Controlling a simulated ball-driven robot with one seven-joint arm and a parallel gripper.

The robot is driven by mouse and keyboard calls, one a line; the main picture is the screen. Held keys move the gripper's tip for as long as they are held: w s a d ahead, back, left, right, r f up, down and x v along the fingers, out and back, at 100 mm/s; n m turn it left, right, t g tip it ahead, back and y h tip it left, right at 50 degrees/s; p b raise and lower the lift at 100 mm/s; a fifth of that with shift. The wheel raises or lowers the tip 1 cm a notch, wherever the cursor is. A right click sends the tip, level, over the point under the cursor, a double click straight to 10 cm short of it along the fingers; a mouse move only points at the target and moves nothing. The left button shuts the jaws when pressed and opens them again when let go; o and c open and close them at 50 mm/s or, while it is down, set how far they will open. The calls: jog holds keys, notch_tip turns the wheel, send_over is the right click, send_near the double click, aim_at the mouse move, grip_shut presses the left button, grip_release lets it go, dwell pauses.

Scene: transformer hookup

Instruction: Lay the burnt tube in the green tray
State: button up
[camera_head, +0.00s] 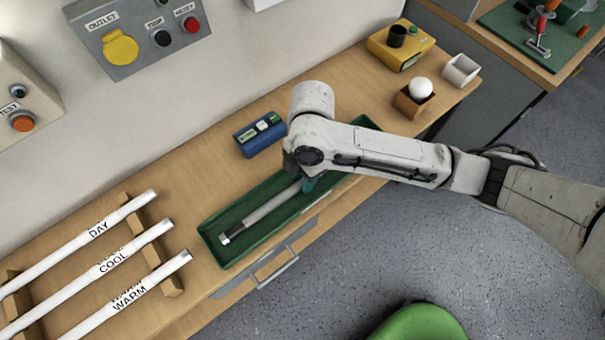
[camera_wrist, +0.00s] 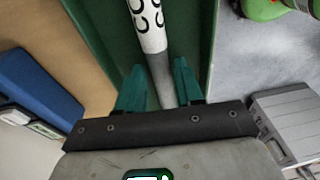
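The burnt tube (camera_head: 262,212) is grey-white with a dark, metal-capped end. It lies lengthwise inside the long green tray (camera_head: 213,229); its far part is hidden behind my arm. In the wrist view the tube (camera_wrist: 150,35) shows black lettering and a grey section, with the green tray's wall (camera_wrist: 97,45) beside it. My gripper (camera_wrist: 160,85) has its two green fingers apart, one on each side of the tube's grey section, with a visible gap at the left finger. In the head view my gripper (camera_head: 307,184) is low over the tray, mostly hidden by my wrist.
Three white tubes, labelled DAY (camera_head: 98,231), COOL (camera_head: 113,262) and WARM (camera_head: 130,295), rest on wooden racks at left. A blue meter box (camera_head: 258,137) stands behind the tray. A yellow box (camera_head: 400,47) and a wooden holder with a white ball (camera_head: 421,88) are at right.

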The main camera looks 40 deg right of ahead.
jog(key=o, duration=0.3)
notch_tip(320, 180, up, 11)
jog(key=d, duration=0.1)
jog(key=shift+w+d+f, duration=0.2)
jog(key=shift+w+d, duration=0.1)
jog(key=shift+w, duration=0.1)
